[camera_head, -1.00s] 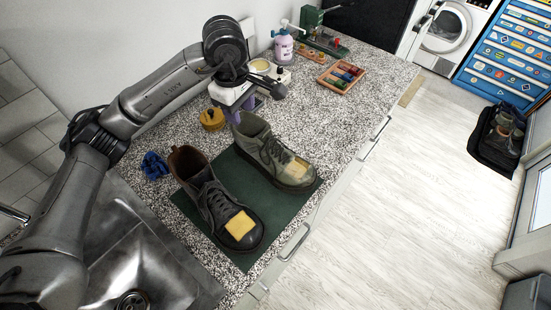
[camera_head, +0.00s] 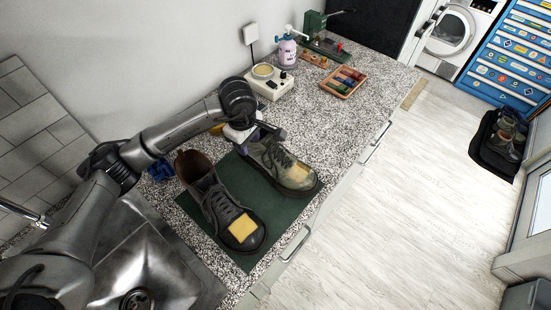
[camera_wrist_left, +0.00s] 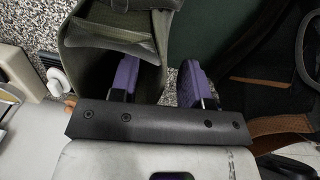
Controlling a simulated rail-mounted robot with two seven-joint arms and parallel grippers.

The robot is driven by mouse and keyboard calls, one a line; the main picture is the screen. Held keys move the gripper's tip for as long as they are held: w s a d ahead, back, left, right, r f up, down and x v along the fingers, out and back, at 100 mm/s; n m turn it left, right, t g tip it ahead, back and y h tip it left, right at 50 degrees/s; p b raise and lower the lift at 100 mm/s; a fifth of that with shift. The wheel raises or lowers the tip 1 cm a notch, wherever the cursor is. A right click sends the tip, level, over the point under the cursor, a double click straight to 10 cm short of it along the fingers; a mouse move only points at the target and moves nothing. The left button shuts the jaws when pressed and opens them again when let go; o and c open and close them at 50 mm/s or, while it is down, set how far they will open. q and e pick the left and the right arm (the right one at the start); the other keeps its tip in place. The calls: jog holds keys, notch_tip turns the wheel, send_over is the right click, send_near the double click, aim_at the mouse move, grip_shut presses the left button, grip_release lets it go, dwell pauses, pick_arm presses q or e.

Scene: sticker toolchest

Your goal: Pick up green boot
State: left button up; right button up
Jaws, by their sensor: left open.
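The green boot (camera_head: 292,173) stands upright on a dark green mat (camera_head: 279,212) on the counter, its toe toward the counter's front edge. A tan patch is on its toe. My left gripper (camera_head: 249,138) is at the boot's shaft, and partly hides its top. In the left wrist view, the open gripper (camera_wrist_left: 158,82) has two purple fingers by the green boot (camera_wrist_left: 90,60). One finger overlaps the boot's opening, and the other is to the right of the shaft wall. I cannot tell whether they touch it. My right gripper is not in view.
A dark boot (camera_head: 222,204) with a yellow patch stands close beside the green one. Behind are a white device (camera_head: 270,86), a spray bottle (camera_head: 287,52) and a wooden tray (camera_head: 343,81) of colored items. A sink (camera_head: 150,265) is at lower left.

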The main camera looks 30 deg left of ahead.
pick_arm(q)
jog(key=shift+f, duration=1.25)
grip_shut()
jog(key=shift+w, duration=0.1)
dwell(0.4)
